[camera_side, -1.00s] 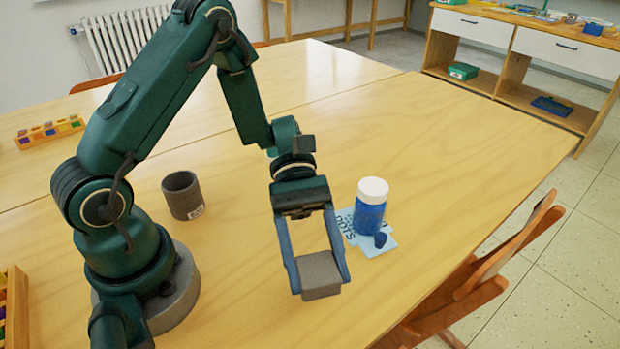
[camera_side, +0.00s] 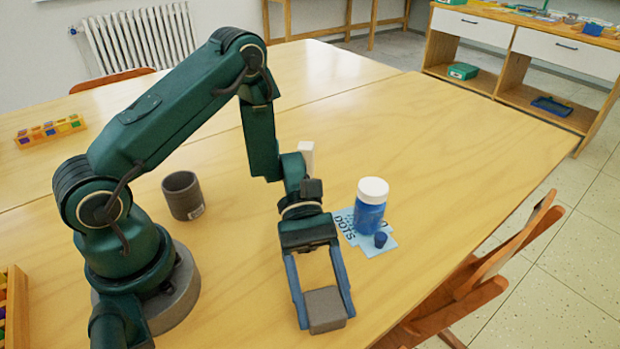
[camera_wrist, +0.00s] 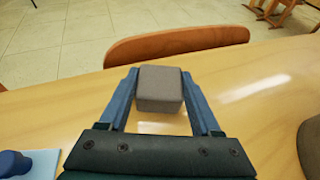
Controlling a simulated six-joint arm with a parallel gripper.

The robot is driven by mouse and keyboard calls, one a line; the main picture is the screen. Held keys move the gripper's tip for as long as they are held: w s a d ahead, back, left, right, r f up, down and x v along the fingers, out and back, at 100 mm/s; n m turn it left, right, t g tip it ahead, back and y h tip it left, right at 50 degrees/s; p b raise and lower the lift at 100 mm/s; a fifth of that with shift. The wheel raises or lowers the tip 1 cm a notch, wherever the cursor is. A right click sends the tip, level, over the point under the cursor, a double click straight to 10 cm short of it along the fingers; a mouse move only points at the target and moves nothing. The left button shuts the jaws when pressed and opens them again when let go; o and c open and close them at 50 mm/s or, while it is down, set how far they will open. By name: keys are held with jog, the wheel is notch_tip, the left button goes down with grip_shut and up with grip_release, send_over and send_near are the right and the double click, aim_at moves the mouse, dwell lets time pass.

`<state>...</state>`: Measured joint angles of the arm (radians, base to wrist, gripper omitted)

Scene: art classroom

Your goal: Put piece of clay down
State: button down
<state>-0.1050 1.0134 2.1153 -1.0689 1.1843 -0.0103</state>
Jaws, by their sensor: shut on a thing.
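The piece of clay (camera_side: 326,310) is a grey-brown block with rounded edges. My gripper (camera_side: 322,302) is shut on it, with one blue finger on each side. In the wrist view the clay (camera_wrist: 160,88) sits between the fingertips of my gripper (camera_wrist: 161,92), with the table's edge beyond it. The clay is near the front edge of the table (camera_side: 400,140). I cannot tell for sure whether its underside touches the table top.
A blue jar with a white lid (camera_side: 370,207) stands on light blue papers (camera_side: 345,222), with a small blue cap (camera_side: 380,239) beside it. A grey cup (camera_side: 183,195) stands left. A white block (camera_side: 306,156) is behind my arm. A wooden chair (camera_side: 480,280) borders the table's right edge.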

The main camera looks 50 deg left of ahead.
jog(key=shift+c, duration=0.4)
grip_release()
jog(key=shift+w+a+r, duration=0.1)
jog(key=shift+r, duration=0.05)
jog(key=v, duration=1.1)
jog(key=shift+w+a, duration=0.1)
jog(key=shift+a, duration=0.15)
jog(key=shift+r+m+y, duration=0.4)
jog(key=shift+r, duration=0.2)
jog(key=s+a+r+m+t+y, duration=0.3)
jog(key=s+r+m+t+y, duration=0.4)
jog(key=r+m+t+y, duration=0.2)
jog(key=m+t+y, duration=0.1)
jog(key=m+y, duration=0.1)
jog(key=m, duration=0.1)
jog(key=shift+s+a+r+m+t+y, duration=0.15)
jog(key=shift+s+r+m+t+y, duration=0.15)
jog(key=shift+r, duration=0.1)
